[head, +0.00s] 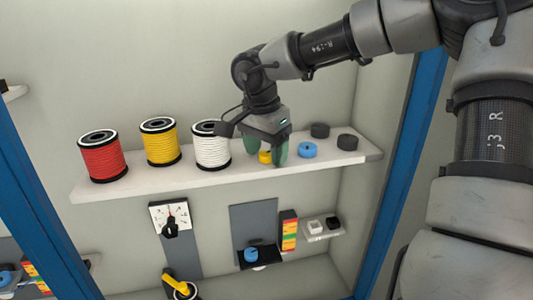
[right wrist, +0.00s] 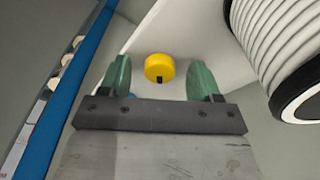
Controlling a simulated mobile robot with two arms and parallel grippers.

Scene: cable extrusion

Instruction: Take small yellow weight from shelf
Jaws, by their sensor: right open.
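The small yellow weight (head: 265,157) sits on the white shelf (head: 225,174), partly covered by my right gripper in the head view. My right gripper (head: 266,158) is open above the shelf, with its green fingers on either side of the weight in the picture. In the right wrist view the yellow weight (right wrist: 159,68) lies ahead of the gap between the open green fingers (right wrist: 159,80), roughly centred, with no contact visible. My left gripper is not in view.
A white spool (head: 212,145) stands just left of the gripper, with yellow (head: 160,143) and red (head: 102,157) spools farther left. A blue weight (head: 308,149) and two dark weights (head: 347,142) sit to the right. Blue frame posts (head: 405,140) flank the shelf.

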